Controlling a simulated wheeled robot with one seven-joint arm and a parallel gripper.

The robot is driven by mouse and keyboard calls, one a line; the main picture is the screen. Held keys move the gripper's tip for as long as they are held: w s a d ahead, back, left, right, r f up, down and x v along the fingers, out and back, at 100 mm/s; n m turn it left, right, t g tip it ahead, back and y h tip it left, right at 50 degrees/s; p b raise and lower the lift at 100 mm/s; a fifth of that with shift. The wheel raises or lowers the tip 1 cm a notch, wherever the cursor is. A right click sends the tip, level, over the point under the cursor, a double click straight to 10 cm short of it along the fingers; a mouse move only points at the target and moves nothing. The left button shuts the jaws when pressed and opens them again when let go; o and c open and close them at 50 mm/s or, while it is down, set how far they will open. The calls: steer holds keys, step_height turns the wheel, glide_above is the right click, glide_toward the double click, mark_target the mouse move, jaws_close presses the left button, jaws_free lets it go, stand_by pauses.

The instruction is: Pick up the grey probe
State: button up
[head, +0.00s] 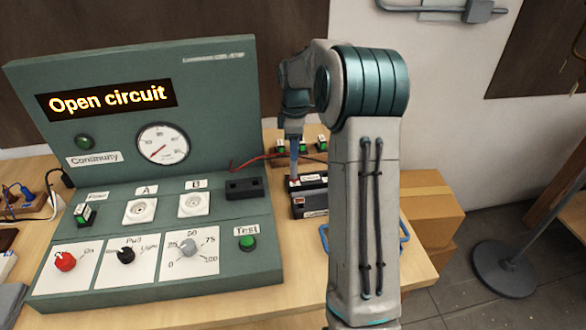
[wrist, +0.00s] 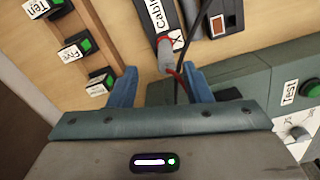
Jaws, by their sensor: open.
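The grey probe (wrist: 166,56) shows in the wrist view as a short grey cylinder with a red end, beside a black holder labelled "Cable" (wrist: 159,12). A red wire (wrist: 184,90) runs from the probe back toward my gripper. My gripper (wrist: 160,71) is open, with one blue finger on each side of the probe's lower end; the right finger is closer to it. I cannot tell whether they touch. In the head view my gripper (head: 294,168) points down over the black holders (head: 312,182), and my arm hides part of that area.
The green console (head: 220,90) reads "Open circuit" and stands left of my arm. Several green-buttoned switches (wrist: 72,49) are left of my fingers in the wrist view. A black cable (wrist: 198,22) passes near the probe. A cardboard box (head: 430,205) is at the right.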

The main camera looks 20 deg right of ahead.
mark_target(294, 164)
steer(key=shift+s+a+f+p, duration=0.15)
steer(key=shift+f+p, duration=0.2)
steer(key=shift+f, duration=1.3)
steer(key=shift+s+a+f+p, duration=0.15)
steer(key=shift+f+p, duration=0.2)
steer(key=shift+f, duration=1.3)
jaws_close()
